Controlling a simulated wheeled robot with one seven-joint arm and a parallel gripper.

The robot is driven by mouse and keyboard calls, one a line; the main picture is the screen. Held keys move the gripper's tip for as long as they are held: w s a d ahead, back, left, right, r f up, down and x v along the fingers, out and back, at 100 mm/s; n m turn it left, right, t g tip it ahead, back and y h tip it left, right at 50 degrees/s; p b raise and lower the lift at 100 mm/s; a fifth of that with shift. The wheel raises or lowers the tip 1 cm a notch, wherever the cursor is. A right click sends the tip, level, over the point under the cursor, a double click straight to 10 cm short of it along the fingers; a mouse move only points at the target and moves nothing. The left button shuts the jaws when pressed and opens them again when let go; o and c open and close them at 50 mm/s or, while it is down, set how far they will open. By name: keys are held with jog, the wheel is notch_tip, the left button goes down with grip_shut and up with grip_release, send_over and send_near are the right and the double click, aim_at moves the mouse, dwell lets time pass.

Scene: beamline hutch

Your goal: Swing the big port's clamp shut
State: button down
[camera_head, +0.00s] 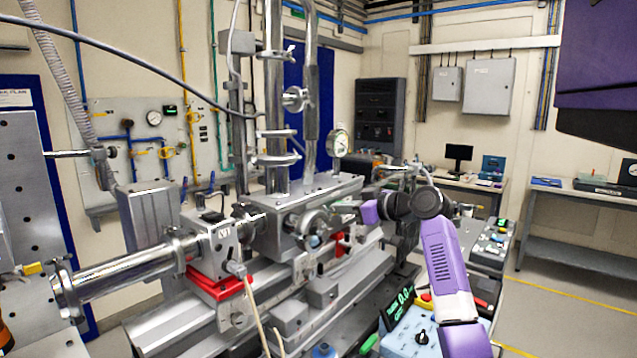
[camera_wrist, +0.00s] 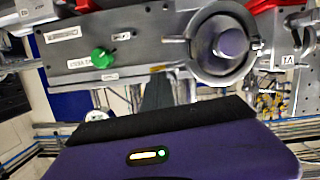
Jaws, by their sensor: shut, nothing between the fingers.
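The big port (camera_wrist: 230,42) is a round metal flange with a purple-looking centre, on the front of the grey chamber at the upper right of the wrist view. A metal clamp ring (camera_wrist: 200,66) shows around its rim, with a small stub on its left side; I cannot tell how far the clamp is swung. In the head view the port (camera_head: 314,230) is on the chamber's near side. My gripper (camera_head: 345,207) reaches left toward it, near its right side. In the wrist view my gripper's dark shut fingers (camera_wrist: 157,90) are empty, beside the port; contact cannot be told.
A green knob (camera_wrist: 103,57) sits on the chamber panel. A long metal pipe (camera_head: 130,272) lies left of the chamber (camera_head: 300,200). A gauge (camera_head: 338,142) stands above it. A blue control box (camera_head: 410,335) with a green display is at the lower right. Open floor is farther right.

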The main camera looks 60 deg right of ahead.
jog(key=shift+d+f+m+y, duration=0.25)
jog(key=shift+f+m, duration=0.35)
jog(key=shift+f, duration=0.3)
jog(key=shift+f, duration=0.15)
